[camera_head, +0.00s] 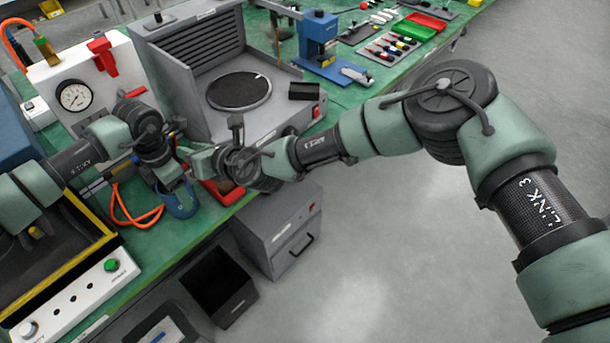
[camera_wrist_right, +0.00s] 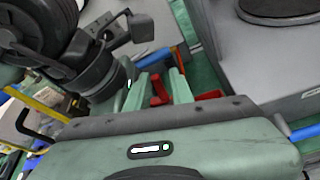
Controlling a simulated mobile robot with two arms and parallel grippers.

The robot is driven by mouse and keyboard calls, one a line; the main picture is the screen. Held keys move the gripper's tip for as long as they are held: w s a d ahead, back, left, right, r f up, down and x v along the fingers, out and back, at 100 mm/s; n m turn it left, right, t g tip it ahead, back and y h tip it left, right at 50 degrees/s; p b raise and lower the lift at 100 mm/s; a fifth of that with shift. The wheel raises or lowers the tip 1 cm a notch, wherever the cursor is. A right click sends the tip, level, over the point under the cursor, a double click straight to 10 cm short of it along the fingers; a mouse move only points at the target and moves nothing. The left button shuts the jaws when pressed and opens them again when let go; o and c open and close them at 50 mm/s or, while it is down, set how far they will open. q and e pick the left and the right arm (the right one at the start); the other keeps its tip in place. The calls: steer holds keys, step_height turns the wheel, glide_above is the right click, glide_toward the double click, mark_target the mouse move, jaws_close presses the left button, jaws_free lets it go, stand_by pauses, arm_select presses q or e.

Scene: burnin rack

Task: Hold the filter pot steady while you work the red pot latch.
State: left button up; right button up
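A blue, rounded pot-like piece (camera_head: 178,203), which may be the filter pot, is at the green bench's front edge, partly hidden by my left arm's end. My left gripper (camera_head: 168,172) is right above it; its fingers are too small and covered to read. My right gripper (camera_head: 192,156) comes in from the right, close beside the left one. In the right wrist view, the right gripper's two green fingers (camera_wrist_right: 158,88) are apart, with a red piece (camera_wrist_right: 159,92), possibly the pot latch, showing between them. I cannot tell whether they touch it.
A white panel with a gauge (camera_head: 75,96) and red lever (camera_head: 103,50) stands behind my left arm. A grey machine with a round plate (camera_head: 239,91) stands behind the right. A red tray (camera_head: 222,193) lies near the bench edge. An orange hose (camera_head: 125,215) lies left.

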steer(key=s+d+r+m+g+y, duration=0.15)
steer(key=d+m, duration=0.35)
steer(key=d, duration=0.7)
steer(key=w+d+f+m+t+h, duration=0.2)
steer(key=w+d+f+m+t, duration=0.4)
steer(key=w+m, duration=0.4)
steer(key=d+f+m+h, duration=0.2)
steer(key=d+f+m, duration=0.1)
steer(key=f, duration=0.4)
steer(key=d+f+m+h, duration=0.2)
steer(key=d+f+m, duration=0.2)
steer(key=f, duration=0.3)
steer(key=shift+s+d+m+g, duration=0.2)
steer(key=shift+m+g, duration=0.25)
steer(key=shift+m, duration=0.45)
steer(key=shift+f, duration=0.1)
